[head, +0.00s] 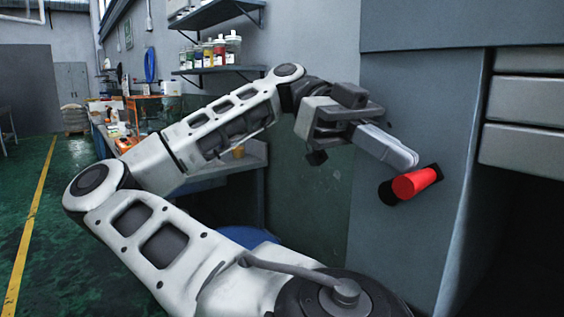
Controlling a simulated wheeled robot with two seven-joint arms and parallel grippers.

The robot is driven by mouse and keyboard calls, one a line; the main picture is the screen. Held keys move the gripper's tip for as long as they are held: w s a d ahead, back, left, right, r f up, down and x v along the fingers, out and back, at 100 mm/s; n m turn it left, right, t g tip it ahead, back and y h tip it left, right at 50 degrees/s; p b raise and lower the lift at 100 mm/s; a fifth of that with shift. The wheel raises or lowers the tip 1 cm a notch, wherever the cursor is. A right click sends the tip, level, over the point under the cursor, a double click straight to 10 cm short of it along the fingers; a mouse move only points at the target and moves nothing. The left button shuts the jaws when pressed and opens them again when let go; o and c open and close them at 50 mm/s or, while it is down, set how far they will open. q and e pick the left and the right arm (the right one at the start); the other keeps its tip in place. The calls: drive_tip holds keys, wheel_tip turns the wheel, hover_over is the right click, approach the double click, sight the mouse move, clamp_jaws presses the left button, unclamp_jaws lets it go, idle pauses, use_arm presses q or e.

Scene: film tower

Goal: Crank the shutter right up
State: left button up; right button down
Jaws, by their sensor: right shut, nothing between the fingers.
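The crank shows as a red grip (415,182) with a dark part at its left end, in front of the grey-blue panel on the right. The shutter (527,103) shows at the right edge as pale horizontal slats, with a dark opening below them. My right gripper (408,157) is shut and empty, just above and left of the red grip. Its fingertips look close to the grip, but I cannot tell whether they touch it. The rest of the crank's arm is hard to make out. My left gripper is out of view.
Wall shelves (218,69) with several bottles and a cluttered workbench (215,172) stand behind my arm. A blue round object (248,236) is partly hidden below it. The green floor at the left is clear, with a yellow line (32,215).

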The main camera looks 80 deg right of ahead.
sight(415, 173)
drive_tip(key=t+h, duration=0.1)
drive_tip(key=s+a+t+h+p, duration=0.1)
drive_tip(key=t, duration=0.1)
drive_tip(key=shift+s+a+f+h+p, duration=0.2)
drive_tip(key=shift+s+f+h+p, duration=0.1)
drive_tip(key=shift+f+h, duration=0.1)
drive_tip(key=shift+s+a+f+t+h, duration=0.3)
drive_tip(key=shift+f+t+h, duration=0.15)
drive_tip(key=shift+t, duration=0.25)
drive_tip(key=f+t+h, duration=0.1)
drive_tip(key=s+t+h, duration=0.1)
drive_tip(key=shift+a+f+t+h, duration=0.25)
drive_tip(key=shift+a+f+t, duration=0.15)
use_arm(q)
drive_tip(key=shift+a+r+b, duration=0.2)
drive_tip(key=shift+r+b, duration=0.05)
drive_tip(key=shift+b, duration=0.1)
use_arm(e)
drive_tip(key=shift+s+a+f, duration=0.1)
drive_tip(key=shift+f, duration=0.15)
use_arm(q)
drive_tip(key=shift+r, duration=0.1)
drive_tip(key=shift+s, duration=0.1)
